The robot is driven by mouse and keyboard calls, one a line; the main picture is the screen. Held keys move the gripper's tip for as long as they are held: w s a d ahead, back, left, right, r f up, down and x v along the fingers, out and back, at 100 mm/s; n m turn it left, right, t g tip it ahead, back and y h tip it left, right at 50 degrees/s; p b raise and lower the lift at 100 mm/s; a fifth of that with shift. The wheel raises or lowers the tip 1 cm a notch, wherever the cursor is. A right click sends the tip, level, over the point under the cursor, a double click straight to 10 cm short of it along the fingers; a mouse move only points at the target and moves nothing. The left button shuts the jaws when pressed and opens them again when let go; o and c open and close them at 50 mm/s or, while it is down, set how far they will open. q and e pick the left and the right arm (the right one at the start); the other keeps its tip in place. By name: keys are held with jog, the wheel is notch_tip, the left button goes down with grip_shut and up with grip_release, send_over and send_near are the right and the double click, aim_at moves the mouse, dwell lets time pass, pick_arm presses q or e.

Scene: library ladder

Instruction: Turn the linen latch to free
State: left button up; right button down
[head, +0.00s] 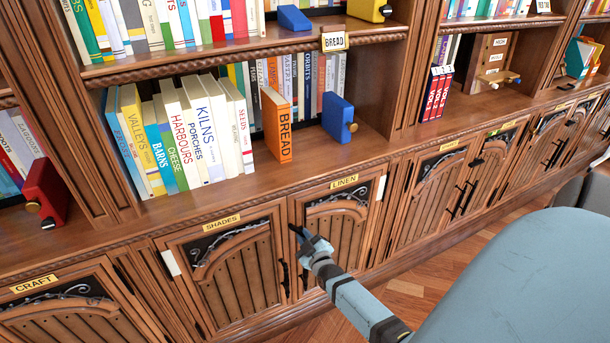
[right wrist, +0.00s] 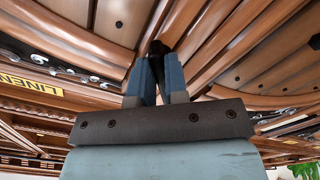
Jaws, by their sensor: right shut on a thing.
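The linen door (head: 336,225) is a wooden cabinet door with a dark scrolled panel, under a yellow LINEN label (head: 344,182); the label also shows at the left of the right wrist view (right wrist: 30,88). The linen latch (head: 294,229) is a small dark piece at the door's upper left edge, mostly hidden by my gripper. My right gripper (head: 309,243) is shut on it. In the right wrist view, the dark latch (right wrist: 158,47) shows between the blue-grey fingertips of the gripper (right wrist: 160,72). The latch's exact angle is hard to tell. My left gripper is not in view.
The shades door (head: 235,265) is directly left, with a dark handle (head: 285,278) near its right edge. Above, a shelf ledge holds several books, an orange BREAD book (head: 277,125) and a blue block (head: 338,118). Wooden floor (head: 420,285) is open in front.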

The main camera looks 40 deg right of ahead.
jog(key=m, duration=0.3)
jog(key=shift+m+p, duration=0.3)
jog(key=shift+p, duration=0.1)
jog(key=shift+m, duration=1.9)
jog(key=c, duration=1.1)
grip_release()
jog(key=shift+c, duration=0.2)
